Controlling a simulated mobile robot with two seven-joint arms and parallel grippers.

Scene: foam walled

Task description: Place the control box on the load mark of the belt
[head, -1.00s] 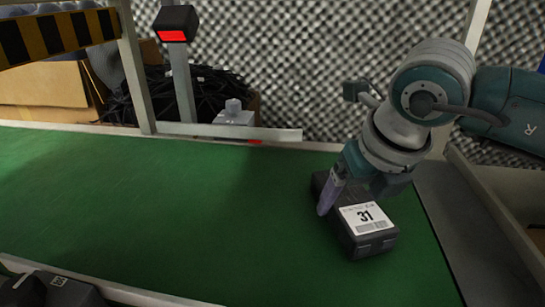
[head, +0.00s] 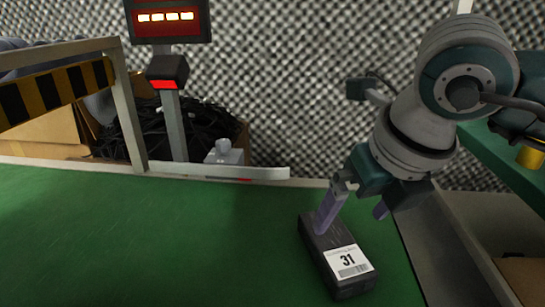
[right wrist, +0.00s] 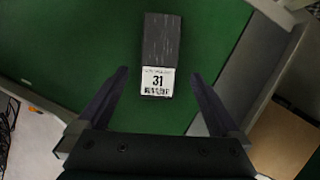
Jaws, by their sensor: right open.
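The control box, a dark grey block with a white label reading 31 (head: 322,241), lies flat on the green belt (head: 150,235) near its right end. It also shows in the right wrist view (right wrist: 161,40), ahead of the fingertips and between their lines. My right gripper (head: 352,214) is open, with its purple fingers apart. In the head view one finger overlaps the box's far end; the wrist view shows no finger touching the box. My left gripper is not in view. I cannot make out a load mark on the belt surface.
A pale rail (head: 220,172) with a small red mark runs along the belt's far edge. A scanner post (head: 176,125) and a striped barrier (head: 55,93) stand behind it at left. A grey side ledge (head: 440,250) borders the belt at right. The belt left of the box is clear.

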